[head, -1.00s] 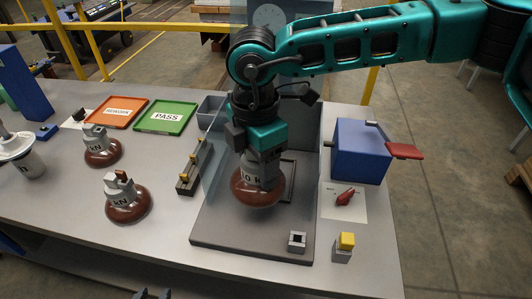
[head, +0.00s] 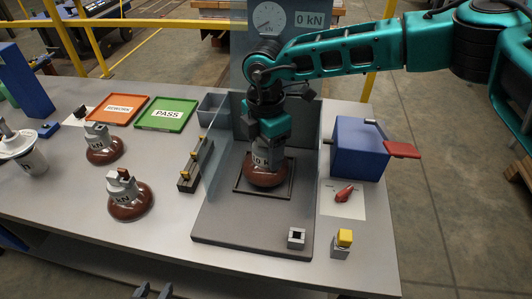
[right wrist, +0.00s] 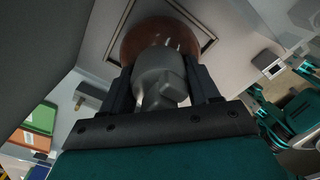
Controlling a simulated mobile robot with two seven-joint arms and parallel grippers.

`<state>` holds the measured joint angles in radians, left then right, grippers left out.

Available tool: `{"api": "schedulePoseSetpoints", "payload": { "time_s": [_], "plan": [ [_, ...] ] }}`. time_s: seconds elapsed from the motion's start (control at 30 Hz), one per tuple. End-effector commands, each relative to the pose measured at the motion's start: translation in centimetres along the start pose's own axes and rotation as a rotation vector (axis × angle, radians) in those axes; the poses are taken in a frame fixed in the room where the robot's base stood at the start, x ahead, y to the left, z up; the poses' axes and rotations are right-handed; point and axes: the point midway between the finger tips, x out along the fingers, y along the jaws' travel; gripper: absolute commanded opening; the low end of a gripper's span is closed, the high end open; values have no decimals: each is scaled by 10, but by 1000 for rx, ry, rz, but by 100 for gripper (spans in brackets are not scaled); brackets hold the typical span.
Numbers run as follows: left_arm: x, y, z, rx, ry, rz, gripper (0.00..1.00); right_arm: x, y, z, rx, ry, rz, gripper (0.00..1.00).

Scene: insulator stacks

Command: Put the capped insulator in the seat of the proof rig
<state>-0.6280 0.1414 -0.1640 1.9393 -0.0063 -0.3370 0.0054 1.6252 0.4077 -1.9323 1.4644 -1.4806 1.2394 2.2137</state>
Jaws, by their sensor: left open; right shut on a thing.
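The capped insulator (head: 263,173), a brown disc with a grey cap marked "kN", is in my right gripper (head: 266,140). The gripper is shut on the cap from above. The insulator is upright over the square-framed seat (head: 240,188) of the proof rig (head: 225,238). In the right wrist view, the grey cap (right wrist: 160,78) is between the fingers and the brown disc (right wrist: 135,42) is inside the frame's outline. I cannot tell whether it touches the seat floor. My left gripper (head: 152,292) is open and empty at the bottom edge, mostly out of view.
Two more brown insulators (head: 128,205) (head: 102,153) and a white one (head: 28,165) stand at left. A REWORK tray (head: 112,118), PASS tray (head: 160,124) and rack (head: 190,178) are behind. Right of the rig are a blue box (head: 355,148) with red lever and a yellow-topped block (head: 344,240).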

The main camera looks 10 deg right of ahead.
Motion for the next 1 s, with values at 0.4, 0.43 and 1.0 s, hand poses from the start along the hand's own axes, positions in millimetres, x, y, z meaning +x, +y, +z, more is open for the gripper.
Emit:
{"api": "schedulePoseSetpoints", "payload": {
  "time_s": [0.4, 0.43, 1.0],
  "plan": [
    [0, -1, -6, 1, 8, -1, 43, 20, 5, 3, 1, 0, 6, 0],
    [0, -1, -6, 1, 8, -1, 43, 20, 5, 3, 1, 0, 6, 0],
    [1, -1, -4, 2, 9, -2, 43, 25, 3, 3, 1, 0, 1, 86]
  ]
}}
